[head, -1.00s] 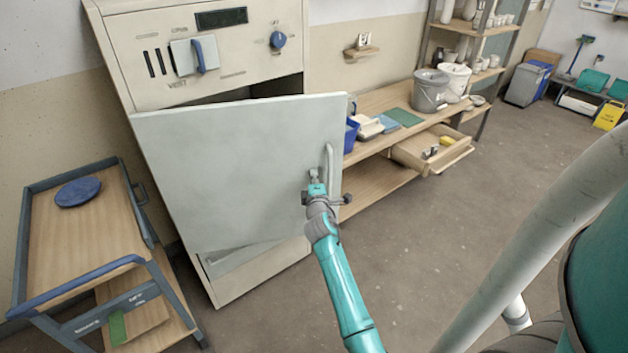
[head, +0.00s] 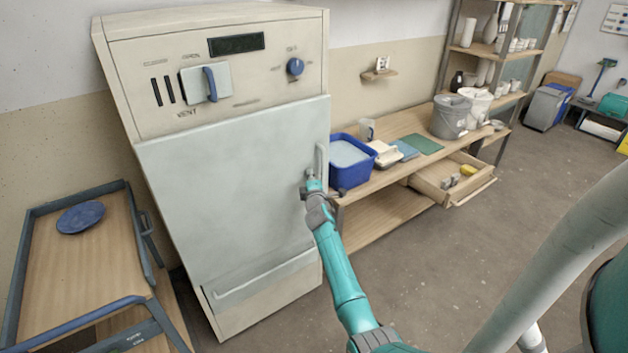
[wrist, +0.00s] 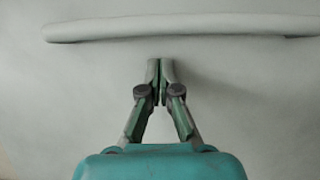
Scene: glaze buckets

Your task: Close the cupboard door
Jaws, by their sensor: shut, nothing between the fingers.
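The cupboard door (head: 235,190) is a pale grey-green panel on the front of the cream cabinet (head: 130,60). In the head view it lies flush with the cabinet front, with no dark gap showing along its top. Its vertical handle (head: 321,165) is near the right edge. My gripper (head: 310,174) is at the door's right side, just left of the handle. In the wrist view my gripper (wrist: 160,65) is shut and empty, with its fingertips at the door surface (wrist: 240,100) beside the handle bar (wrist: 180,26); exact contact is hard to tell.
A wooden trolley (head: 100,265) with a blue plate (head: 81,217) stands at the left. A workbench (head: 400,128) at the right holds a blue basin (head: 350,172) and grey bucket (head: 450,117). Its drawer (head: 455,183) is pulled out. The floor (head: 430,270) at the right is clear.

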